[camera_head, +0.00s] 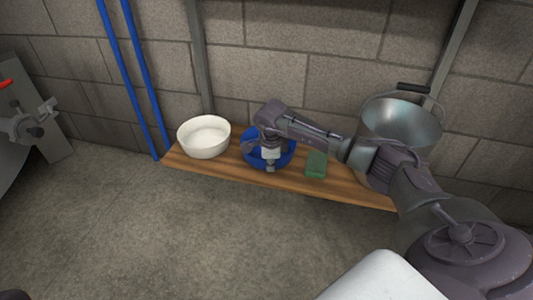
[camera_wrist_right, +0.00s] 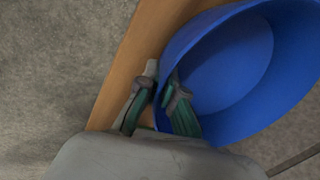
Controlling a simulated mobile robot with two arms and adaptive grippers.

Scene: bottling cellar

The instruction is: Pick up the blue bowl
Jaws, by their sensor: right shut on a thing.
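The blue bowl (camera_head: 286,159) sits on the wooden shelf, partly hidden behind my right gripper in the head view. My right gripper (camera_head: 270,167) reaches down to the bowl's front rim. In the right wrist view the bowl (camera_wrist_right: 245,75) fills the right side, its open inside showing. There my right gripper (camera_wrist_right: 158,88) has one finger inside the bowl and one outside, shut on the rim. I cannot tell whether the bowl is clear of the shelf. My left gripper is not in view.
The wooden shelf (camera_head: 228,175) runs low along the block wall. A white bowl (camera_head: 204,138) stands left of the blue bowl. A green block (camera_head: 316,164) lies to its right, and a metal bucket (camera_head: 400,125) stands further right. Blue pipes (camera_head: 137,80) rise at the left.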

